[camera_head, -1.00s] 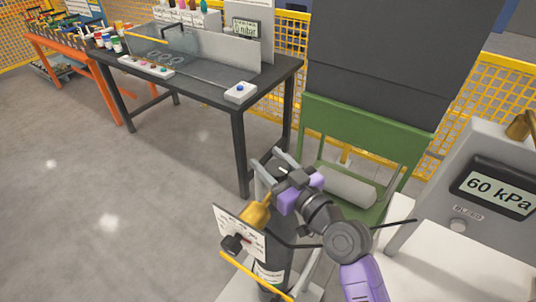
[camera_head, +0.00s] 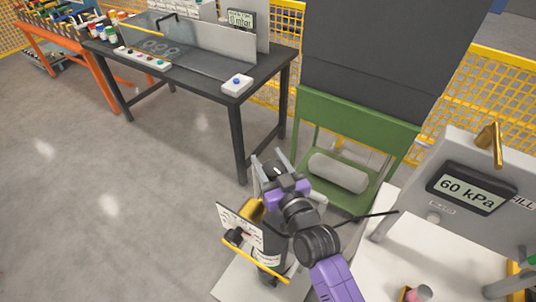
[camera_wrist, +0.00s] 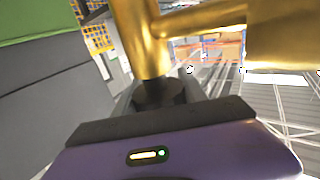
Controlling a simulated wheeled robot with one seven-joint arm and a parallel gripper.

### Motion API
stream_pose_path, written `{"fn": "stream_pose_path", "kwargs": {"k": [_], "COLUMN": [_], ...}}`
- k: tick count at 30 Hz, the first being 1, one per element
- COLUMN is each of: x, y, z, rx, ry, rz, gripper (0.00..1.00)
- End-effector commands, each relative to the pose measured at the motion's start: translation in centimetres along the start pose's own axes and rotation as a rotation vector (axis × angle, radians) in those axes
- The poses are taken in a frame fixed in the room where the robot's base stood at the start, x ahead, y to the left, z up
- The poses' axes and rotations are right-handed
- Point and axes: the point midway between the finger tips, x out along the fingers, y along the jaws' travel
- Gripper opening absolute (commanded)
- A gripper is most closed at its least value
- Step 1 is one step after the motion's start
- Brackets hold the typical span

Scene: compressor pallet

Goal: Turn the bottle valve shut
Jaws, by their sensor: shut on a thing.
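The gas bottle (camera_head: 270,262) stands upright below my arm, dark with a pale label. A brass fitting (camera_head: 250,212) shows at its top, and the brass valve body (camera_wrist: 150,40) fills the upper part of the wrist view. My gripper (camera_head: 271,166) is at the top of the bottle with its grey fingers either side of a dark knob. The dark valve knob (camera_wrist: 158,93) sits against the brass stem between my fingers, and my gripper is shut on it. My wrist hides part of the knob and bottle neck.
A white sign plate with a small black knob (camera_head: 233,236) and a yellow bar (camera_head: 255,266) are beside the bottle. A panel reading 60 kPa (camera_head: 470,188) stands at right. A green stand (camera_head: 350,120) and a dark bench (camera_head: 200,85) are behind. Open floor lies left.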

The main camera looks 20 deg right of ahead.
Motion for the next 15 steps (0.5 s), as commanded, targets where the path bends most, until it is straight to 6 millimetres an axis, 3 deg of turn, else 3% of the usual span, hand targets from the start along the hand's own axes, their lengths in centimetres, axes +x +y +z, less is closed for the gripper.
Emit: {"fn": "stream_pose_path", "kwargs": {"k": [15], "x": [-0.02], "y": [0.26], "z": [0.1], "rx": [0.001], "ry": [-0.004], "rz": [0.055], "gripper": [0.09]}}
